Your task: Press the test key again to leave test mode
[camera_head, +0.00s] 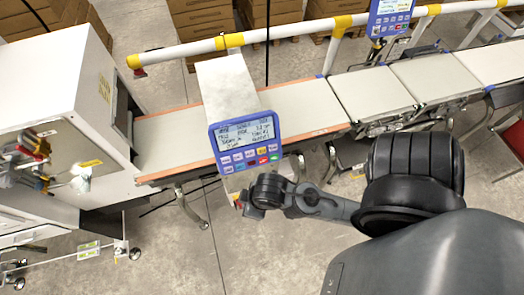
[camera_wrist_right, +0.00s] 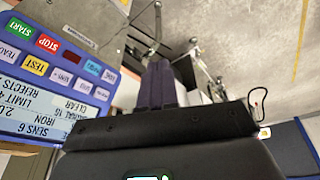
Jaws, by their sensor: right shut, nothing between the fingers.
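The blue-framed control panel (camera_head: 245,141) stands in front of the belt in the head view, with a lit text display above rows of coloured keys. It shows upside down at the left of the right wrist view, where the yellow TEST key (camera_wrist_right: 34,65) sits beside the TEACH key and near the red STOP key (camera_wrist_right: 48,43). My right gripper (camera_head: 247,205) is just below the panel in the head view. Its dark fingers (camera_wrist_right: 162,70) are shut and empty, apart from the panel's keys in the wrist view. My left gripper is in neither view.
The belt (camera_head: 180,137) runs behind the panel, from the white machine housing (camera_head: 50,80) to more conveyor sections (camera_head: 370,95) at right. A white rail with yellow joints (camera_head: 180,50) runs behind it. A second panel (camera_head: 390,15) stands at the back right. Open floor lies in front.

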